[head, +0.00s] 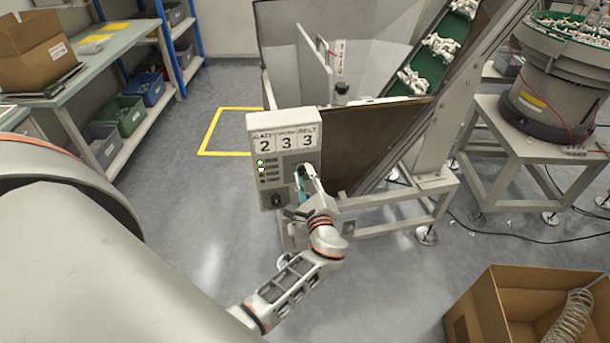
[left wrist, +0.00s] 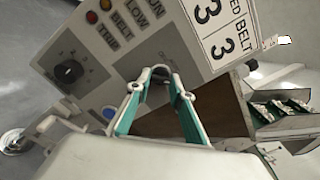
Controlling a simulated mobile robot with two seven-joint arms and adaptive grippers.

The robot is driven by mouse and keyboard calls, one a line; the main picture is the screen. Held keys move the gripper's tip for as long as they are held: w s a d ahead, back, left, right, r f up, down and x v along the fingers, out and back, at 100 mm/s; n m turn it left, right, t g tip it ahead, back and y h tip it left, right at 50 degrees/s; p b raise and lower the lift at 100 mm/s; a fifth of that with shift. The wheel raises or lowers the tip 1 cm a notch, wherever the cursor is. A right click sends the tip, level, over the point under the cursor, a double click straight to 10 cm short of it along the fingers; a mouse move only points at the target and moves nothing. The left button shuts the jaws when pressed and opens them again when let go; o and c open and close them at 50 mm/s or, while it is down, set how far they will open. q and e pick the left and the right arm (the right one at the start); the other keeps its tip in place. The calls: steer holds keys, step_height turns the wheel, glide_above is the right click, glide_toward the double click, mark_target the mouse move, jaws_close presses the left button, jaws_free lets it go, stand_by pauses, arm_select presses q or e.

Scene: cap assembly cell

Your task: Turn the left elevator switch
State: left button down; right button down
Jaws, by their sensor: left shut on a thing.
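A grey control box (head: 255,150) on the machine's front carries number cards reading 2, 3 and 3, with a column of small lamps below. A black rotary switch (head: 277,200) sits at its lower left; it also shows clear of the fingers in the left wrist view (left wrist: 68,71). My left gripper (head: 306,176) is at the right part of the box face. In the left wrist view its teal-padded fingers (left wrist: 158,80) are shut on a dark knob (left wrist: 157,73), mostly hidden between the tips. My right gripper is not in view.
A hopper panel (head: 375,140) and an inclined green conveyor (head: 418,75) stand behind the box. A cardboard box (head: 475,318) is at the lower right. Open floor lies left of the control box.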

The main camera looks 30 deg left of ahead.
arm_select(q)
steer(key=shift+f, duration=0.1)
stand_by(0.3)
steer(key=c, duration=1.8)
jaws_free()
steer(key=shift+o, duration=0.2)
steer(key=shift+d, duration=0.1)
steer(key=v, duration=0.7)
steer(key=shift+s, duration=0.2)
steer(key=shift+d, duration=0.15)
